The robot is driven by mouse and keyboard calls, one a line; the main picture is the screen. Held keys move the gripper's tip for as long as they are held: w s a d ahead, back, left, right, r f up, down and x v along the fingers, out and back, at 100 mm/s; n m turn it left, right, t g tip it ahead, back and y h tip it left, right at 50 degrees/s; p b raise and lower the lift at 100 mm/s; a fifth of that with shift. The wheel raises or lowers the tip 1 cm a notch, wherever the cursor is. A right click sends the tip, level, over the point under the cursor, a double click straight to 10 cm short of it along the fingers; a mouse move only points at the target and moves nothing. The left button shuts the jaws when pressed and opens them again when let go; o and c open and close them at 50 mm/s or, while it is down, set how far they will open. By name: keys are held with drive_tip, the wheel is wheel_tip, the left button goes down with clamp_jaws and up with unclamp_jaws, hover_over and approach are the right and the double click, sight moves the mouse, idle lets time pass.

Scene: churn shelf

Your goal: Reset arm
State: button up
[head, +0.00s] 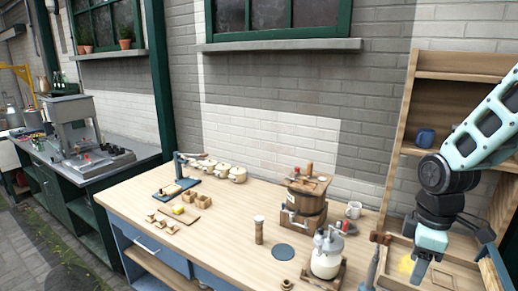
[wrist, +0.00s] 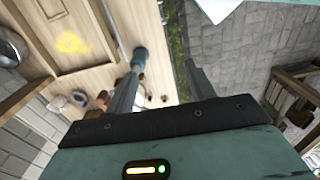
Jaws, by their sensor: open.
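My gripper (head: 421,268) is at the right of the head view, pointing down near a wooden tray-like frame (head: 398,278). In the wrist view my gripper (wrist: 160,80) shows two dark fingers spread apart with nothing between them. A yellow patch (wrist: 72,43) lies on the pale wood in the wrist view, to the left of the fingers. It also shows in the head view, left of the gripper. The arm comes in from the right edge of the head view, and its upper part is out of frame.
The wooden workbench (head: 215,251) holds a white lidded jar (head: 326,262), a dark round mat (head: 283,252) and a white mug (head: 353,210). A wooden shelf (head: 400,120) with a blue mug (head: 425,137) stands behind the arm. The bench's front middle is fairly clear.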

drive_tip(key=s+a+f+m+b, duration=0.3)
drive_tip(key=s+a+b, duration=0.6)
drive_tip(key=s+a, duration=0.8)
drive_tip(key=a+f, duration=0.1)
drive_tip(key=a, duration=0.3)
drive_tip(key=shift+s+y+b, duration=0.15)
drive_tip(key=shift+y+b, duration=0.15)
drive_tip(key=shift+b, duration=0.1)
